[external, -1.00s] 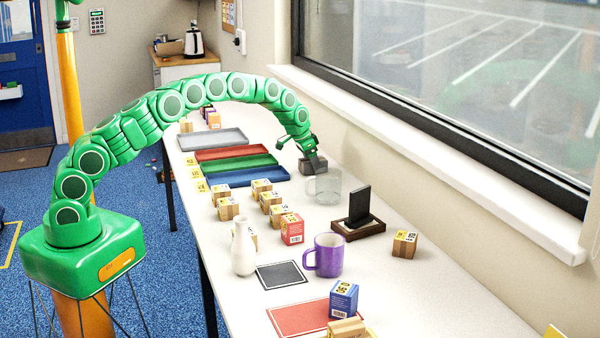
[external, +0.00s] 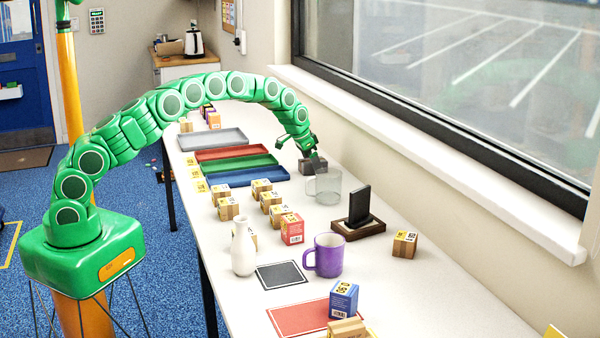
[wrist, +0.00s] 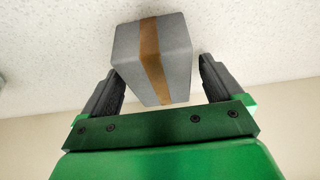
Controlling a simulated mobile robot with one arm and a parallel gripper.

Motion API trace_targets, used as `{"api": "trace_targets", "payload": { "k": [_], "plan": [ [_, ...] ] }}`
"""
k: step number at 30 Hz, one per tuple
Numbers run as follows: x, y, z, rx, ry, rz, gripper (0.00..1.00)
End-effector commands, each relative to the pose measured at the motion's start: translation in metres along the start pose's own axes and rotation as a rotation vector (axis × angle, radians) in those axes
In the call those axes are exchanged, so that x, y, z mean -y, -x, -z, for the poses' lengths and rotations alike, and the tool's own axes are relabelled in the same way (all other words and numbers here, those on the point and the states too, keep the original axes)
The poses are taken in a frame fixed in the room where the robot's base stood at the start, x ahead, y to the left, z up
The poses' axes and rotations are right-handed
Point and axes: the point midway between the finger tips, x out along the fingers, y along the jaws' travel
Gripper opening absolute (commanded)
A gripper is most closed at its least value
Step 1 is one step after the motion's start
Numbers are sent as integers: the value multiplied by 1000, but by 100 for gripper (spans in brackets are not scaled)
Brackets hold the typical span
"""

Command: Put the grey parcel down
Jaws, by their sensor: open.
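The grey parcel (wrist: 152,55) has a brown tape stripe and sits on the white table in the wrist view. In the external view the grey parcel (external: 312,166) is at the far right part of the table, partly behind the clear glass mug. My gripper (wrist: 160,88) is open, with one finger on each side of the parcel. A gap shows between each finger and the parcel in the wrist view. In the external view my gripper (external: 313,154) is right at the parcel, and its fingers are too small to make out clearly.
A clear glass mug (external: 324,189) stands just in front of the parcel. Blue (external: 250,178), green and red trays lie to the left. Several small cartons, a dark stand (external: 358,226), a purple mug (external: 327,256) and a white vase (external: 243,250) stand nearer. The window wall is close on the right.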

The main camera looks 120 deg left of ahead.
Motion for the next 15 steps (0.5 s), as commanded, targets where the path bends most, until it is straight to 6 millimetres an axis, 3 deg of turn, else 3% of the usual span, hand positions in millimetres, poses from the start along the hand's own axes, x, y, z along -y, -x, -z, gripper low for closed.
{"api": "trace_targets", "payload": {
  "k": [15],
  "plan": [
    [0,59,0,-2,1,-1,94]
  ]
}}
